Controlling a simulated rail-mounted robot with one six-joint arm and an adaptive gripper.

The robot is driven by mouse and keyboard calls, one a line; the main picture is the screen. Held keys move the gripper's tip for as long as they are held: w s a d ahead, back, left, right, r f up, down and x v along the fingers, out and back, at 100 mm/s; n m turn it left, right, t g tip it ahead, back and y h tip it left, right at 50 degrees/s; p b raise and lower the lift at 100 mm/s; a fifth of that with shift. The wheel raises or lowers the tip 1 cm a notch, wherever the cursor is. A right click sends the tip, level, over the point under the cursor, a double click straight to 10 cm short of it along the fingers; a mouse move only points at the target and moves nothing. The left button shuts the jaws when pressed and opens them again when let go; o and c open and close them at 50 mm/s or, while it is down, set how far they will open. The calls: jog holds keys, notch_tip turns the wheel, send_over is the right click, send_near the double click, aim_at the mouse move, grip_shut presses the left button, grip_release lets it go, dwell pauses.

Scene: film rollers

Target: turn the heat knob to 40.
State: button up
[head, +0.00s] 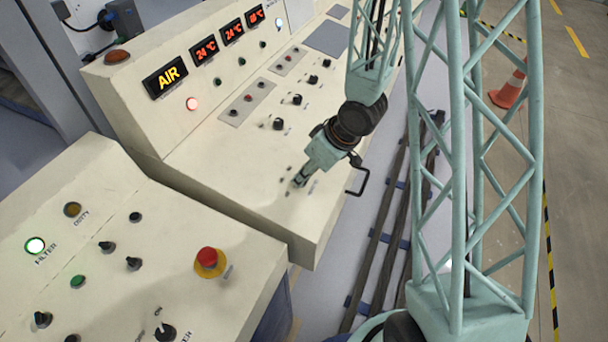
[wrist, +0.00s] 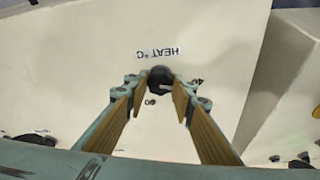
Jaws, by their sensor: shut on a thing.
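The heat knob (wrist: 160,77) is a small black knob on the cream panel, below an upside-down "HEAT °C" label (wrist: 160,52) in the wrist view. A "40" mark (wrist: 196,82) is to its right and a "60" mark (wrist: 150,101) to its lower left. My gripper (wrist: 159,84) has one finger on each side of the knob and is shut on it. The knob's exact pointing direction is hard to tell. In the head view my gripper (head: 299,181) reaches down to the near part of the panel and hides the knob.
The panel's other black knobs (head: 278,124) and lit displays (head: 206,50) are farther back. A black handle (head: 357,181) is beside my gripper at the panel's edge. A second console with a red stop button (head: 208,256) stands at the lower left.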

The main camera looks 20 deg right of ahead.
jog(key=o, duration=0.8)
jog(key=shift+o, duration=0.2)
jog(key=shift+r, duration=0.15)
jog(key=v, duration=1.1)
jog(key=shift+r, duration=0.25)
jog(key=shift+s, duration=0.15)
jog(key=shift+d, duration=0.1)
dwell(0.7)
